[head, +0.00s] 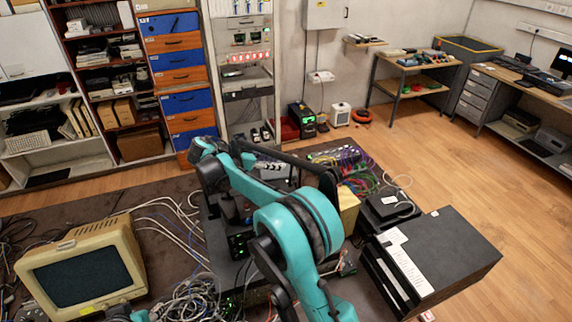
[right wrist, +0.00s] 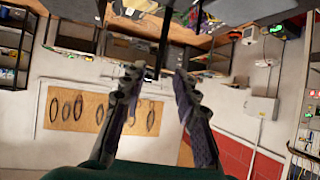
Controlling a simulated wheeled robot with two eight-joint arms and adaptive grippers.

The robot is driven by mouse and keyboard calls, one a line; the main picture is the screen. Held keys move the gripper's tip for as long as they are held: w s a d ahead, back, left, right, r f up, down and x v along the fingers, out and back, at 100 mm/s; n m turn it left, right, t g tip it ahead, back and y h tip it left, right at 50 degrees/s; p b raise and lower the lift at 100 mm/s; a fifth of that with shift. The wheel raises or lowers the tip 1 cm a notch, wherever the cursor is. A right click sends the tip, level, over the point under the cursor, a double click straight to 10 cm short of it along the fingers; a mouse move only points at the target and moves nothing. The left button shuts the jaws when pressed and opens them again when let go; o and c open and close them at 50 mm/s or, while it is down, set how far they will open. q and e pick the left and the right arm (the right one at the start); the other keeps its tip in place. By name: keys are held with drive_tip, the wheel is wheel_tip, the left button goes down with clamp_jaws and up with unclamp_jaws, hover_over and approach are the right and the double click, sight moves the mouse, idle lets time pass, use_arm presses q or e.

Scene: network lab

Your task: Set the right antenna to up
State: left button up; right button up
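My right gripper (right wrist: 157,78) is open in the right wrist view, its two ridged fingers apart with a clear gap between them. A thin dark upright bar (right wrist: 163,42) shows beyond the fingertips, in line with the gap; it may be an antenna, and I cannot tell how far off it is. No finger is seen to grip it. In the head view my teal right arm covers the middle of the table, and I cannot make out the right antenna or its device for sure. My left gripper is not in view.
An old beige monitor (head: 85,272) stands at the left, with tangled grey cables (head: 193,300) beside it. Right of my arm are a small black box (head: 388,206), coloured cables (head: 362,180) and a large black case (head: 440,255).

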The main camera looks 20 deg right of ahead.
drive_tip(key=v, duration=0.3)
drive_tip(key=shift+a+r, duration=0.2)
drive_tip(key=shift+a, duration=0.05)
drive_tip(key=s+d+f+n+t+y+b, duration=0.1)
drive_tip(key=s+f+n+y+b, duration=0.25)
drive_tip(key=s, duration=0.45)
drive_tip(key=s+d+f+n+t+y+b, duration=0.1)
drive_tip(key=s+d+f+n+y+b, duration=0.15)
drive_tip(key=s+n, duration=0.4)
drive_tip(key=s+a+f+n+t+y+b, duration=0.1)
drive_tip(key=s+a+f+n+y+b, duration=0.1)
drive_tip(key=s+f, duration=0.4)
drive_tip(key=s+a+f+n+t+y+b, duration=0.1)
drive_tip(key=s+a+f+n+y+b, duration=0.2)
drive_tip(key=s+f, duration=0.4)
drive_tip(key=s+b, duration=0.1)
drive_tip(key=s, duration=0.4)
drive_tip(key=shift+a+n+t+y, duration=0.25)
drive_tip(key=shift+n+t+y, duration=0.05)
drive_tip(key=shift+n+t, duration=0.1)
drive_tip(key=shift+s, duration=0.1)
